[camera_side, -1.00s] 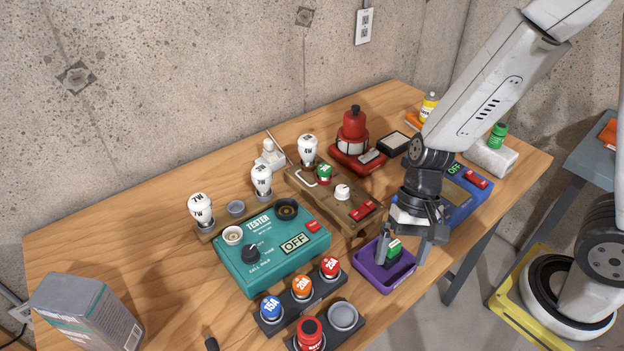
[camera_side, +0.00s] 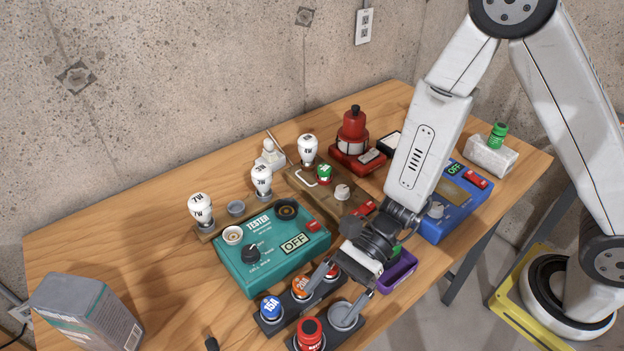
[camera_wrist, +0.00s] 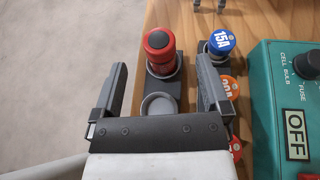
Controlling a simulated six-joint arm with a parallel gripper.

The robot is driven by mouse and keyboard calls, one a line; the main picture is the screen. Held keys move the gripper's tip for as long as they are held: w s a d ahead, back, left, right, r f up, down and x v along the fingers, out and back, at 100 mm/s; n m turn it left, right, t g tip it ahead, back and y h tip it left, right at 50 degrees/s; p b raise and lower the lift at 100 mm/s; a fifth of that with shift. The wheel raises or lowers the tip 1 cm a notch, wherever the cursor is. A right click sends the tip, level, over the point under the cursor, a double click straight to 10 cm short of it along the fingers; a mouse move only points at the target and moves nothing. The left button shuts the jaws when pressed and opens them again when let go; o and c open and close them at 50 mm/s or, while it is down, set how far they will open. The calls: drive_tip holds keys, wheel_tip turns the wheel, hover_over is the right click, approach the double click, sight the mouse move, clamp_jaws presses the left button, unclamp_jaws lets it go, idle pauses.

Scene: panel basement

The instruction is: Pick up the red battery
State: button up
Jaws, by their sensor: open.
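The red battery (camera_side: 309,334) stands upright in the dark holder (camera_side: 333,322) at the table's front edge, in the side view. The empty round socket of the same holder is beside it. In the wrist view the battery (camera_wrist: 160,52) stands ahead of my gripper (camera_wrist: 160,80), roughly centred between the two fingers. The empty socket (camera_wrist: 159,107) lies nearer to the gripper's body. In the side view my gripper (camera_side: 333,280) is open and empty, above the fuse rack and the holder, apart from the battery.
A dark rack with blue (camera_side: 270,307), orange (camera_side: 302,285) and red fuses sits right behind the holder. The teal tester (camera_side: 270,252), reading OFF, is farther back. A purple tray (camera_side: 398,279) is to the right. A grey box (camera_side: 85,312) stands at left. Open floor lies past the front edge.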

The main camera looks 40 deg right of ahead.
sight(313, 323)
drive_tip(key=shift+a, duration=0.1)
drive_tip(key=shift+x, duration=1.25)
drive_tip(key=shift+x, duration=2.6)
drive_tip(key=shift+s+f, duration=0.1)
clamp_jaws()
